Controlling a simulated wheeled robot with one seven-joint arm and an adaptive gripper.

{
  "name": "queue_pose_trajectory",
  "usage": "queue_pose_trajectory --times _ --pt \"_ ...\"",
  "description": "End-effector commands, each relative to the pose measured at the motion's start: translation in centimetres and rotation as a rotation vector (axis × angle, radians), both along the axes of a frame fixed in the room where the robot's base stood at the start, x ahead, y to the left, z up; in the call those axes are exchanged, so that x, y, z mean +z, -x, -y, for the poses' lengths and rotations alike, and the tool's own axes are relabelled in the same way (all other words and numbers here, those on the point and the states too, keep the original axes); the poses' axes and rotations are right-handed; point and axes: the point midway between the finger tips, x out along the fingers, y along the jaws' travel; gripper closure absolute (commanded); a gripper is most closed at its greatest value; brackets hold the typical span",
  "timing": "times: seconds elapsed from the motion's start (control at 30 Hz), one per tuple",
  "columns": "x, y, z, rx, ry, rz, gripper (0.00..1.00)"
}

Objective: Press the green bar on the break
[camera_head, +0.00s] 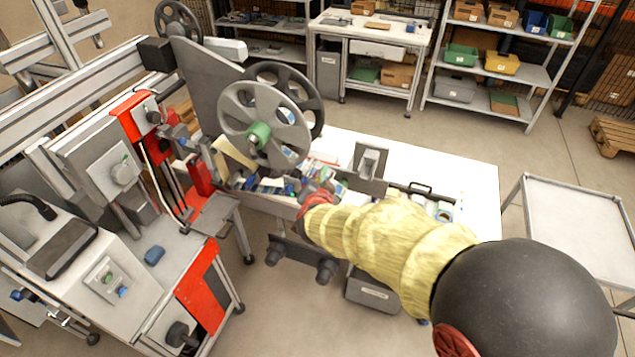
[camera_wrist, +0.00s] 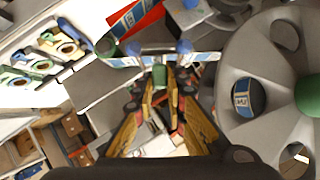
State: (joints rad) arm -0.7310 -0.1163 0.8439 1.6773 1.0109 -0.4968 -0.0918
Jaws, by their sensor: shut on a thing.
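My gripper (camera_wrist: 161,92) shows in the wrist view with its yellow fingers drawn together at the tips. A small green bar (camera_wrist: 160,77) sits between the fingertips, in front of a strip with blue and white parts. The fingers are shut on this bar; whether it is pressed in cannot be told. In the head view my arm in its yellow sleeve reaches toward the reel machine, and the gripper (camera_head: 312,200) is small and partly covered by it. The green bar cannot be made out there.
A large grey reel (camera_head: 264,126) with a green hub stands left of my gripper in the head view; the reel (camera_wrist: 268,85) is close at right in the wrist view. A white table (camera_head: 450,170) lies behind my arm. An empty cart (camera_head: 580,222) stands at right.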

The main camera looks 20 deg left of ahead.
Motion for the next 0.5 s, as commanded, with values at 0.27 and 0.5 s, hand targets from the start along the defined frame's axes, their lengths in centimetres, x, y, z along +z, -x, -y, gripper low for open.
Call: queue_pose_trajectory --times 0.27,0.5 --pt "0.5 0.9 0.1 0.001 0.0 0.001 1.0" --pt "0.5 3.5 -0.1 0.0 0.0 0.0 1.0"
